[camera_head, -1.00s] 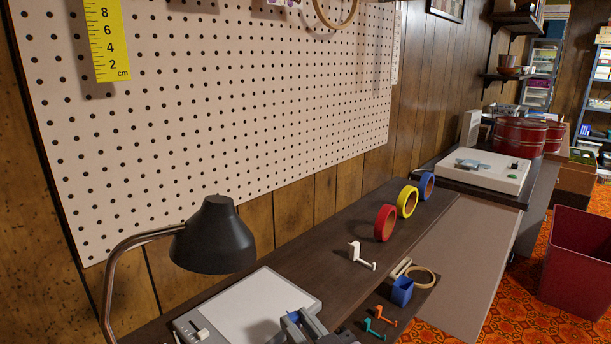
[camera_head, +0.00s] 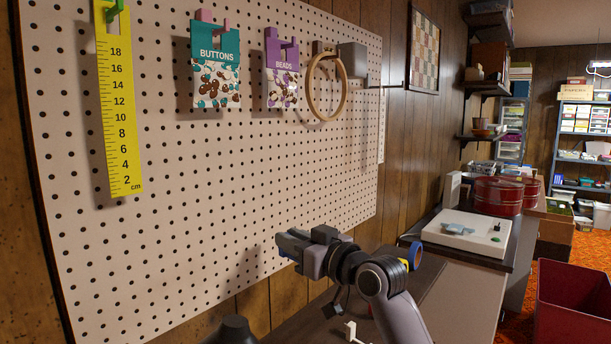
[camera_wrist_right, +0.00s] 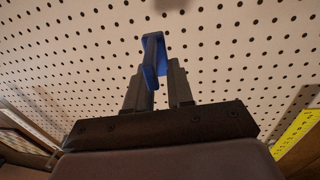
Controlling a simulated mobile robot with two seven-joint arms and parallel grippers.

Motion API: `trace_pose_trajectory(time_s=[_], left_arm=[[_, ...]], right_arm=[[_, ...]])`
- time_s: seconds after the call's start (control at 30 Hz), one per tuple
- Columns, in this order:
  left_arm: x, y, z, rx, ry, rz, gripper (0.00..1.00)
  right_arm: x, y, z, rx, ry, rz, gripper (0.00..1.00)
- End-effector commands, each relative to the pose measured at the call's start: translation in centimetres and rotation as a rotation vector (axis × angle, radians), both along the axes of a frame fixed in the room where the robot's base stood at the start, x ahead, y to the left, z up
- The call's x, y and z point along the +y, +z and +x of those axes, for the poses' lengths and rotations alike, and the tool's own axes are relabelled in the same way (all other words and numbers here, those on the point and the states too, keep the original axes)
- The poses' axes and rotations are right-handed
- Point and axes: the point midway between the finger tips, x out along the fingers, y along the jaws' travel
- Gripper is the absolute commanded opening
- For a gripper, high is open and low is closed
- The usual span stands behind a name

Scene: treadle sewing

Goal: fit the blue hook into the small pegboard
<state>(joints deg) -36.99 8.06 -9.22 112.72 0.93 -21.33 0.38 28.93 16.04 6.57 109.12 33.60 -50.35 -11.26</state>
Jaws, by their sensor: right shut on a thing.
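My right gripper (camera_head: 284,243) is raised in front of the large white pegboard (camera_head: 215,150), near its lower right part. In the right wrist view my right gripper (camera_wrist_right: 157,88) is shut on the blue hook (camera_wrist_right: 154,58), which sticks out beyond the fingertips toward a perforated white board (camera_wrist_right: 225,50). The hook looks apart from the board, but the gap is hard to judge. In the head view the hook cannot be made out. A narrow pale panel edge (camera_head: 383,110) shows at the large board's right side; I cannot tell whether it is the small pegboard. My left gripper is out of view.
A yellow ruler (camera_head: 119,110), a buttons packet (camera_head: 216,70), a beads packet (camera_head: 282,72) and a wooden hoop (camera_head: 345,95) hang on the large board. A red bin (camera_head: 572,305) stands at right.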

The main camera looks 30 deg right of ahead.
Motion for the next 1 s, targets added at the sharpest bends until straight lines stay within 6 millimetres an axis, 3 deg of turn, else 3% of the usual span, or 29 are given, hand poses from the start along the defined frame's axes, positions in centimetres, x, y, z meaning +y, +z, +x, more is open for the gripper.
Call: trace_pose_trajectory(time_s=[0.03, 0.1, 0.2, 0.33, 0.5, 1.0], left_arm=[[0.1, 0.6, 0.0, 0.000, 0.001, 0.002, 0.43], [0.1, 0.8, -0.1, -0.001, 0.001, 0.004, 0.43], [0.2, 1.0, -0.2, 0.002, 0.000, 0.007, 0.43], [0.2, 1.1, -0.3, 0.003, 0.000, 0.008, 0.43], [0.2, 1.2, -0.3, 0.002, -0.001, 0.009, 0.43], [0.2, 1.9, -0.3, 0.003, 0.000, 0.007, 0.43]], right_arm=[[-0.7, 2.9, 0.3, -0.008, 0.017, 0.000, 0.00], [-1.3, 5.4, 0.4, -0.008, 0.045, -0.001, 0.00], [-1.9, 8.2, 0.3, -0.005, 0.080, 0.000, 0.00], [-2.4, 10.6, 0.1, -0.003, 0.111, 0.000, 0.00], [-2.7, 11.6, -0.1, 0.000, 0.126, 0.001, 0.00], [-2.5, 11.7, 0.4, 0.003, 0.130, 0.002, 0.00]])
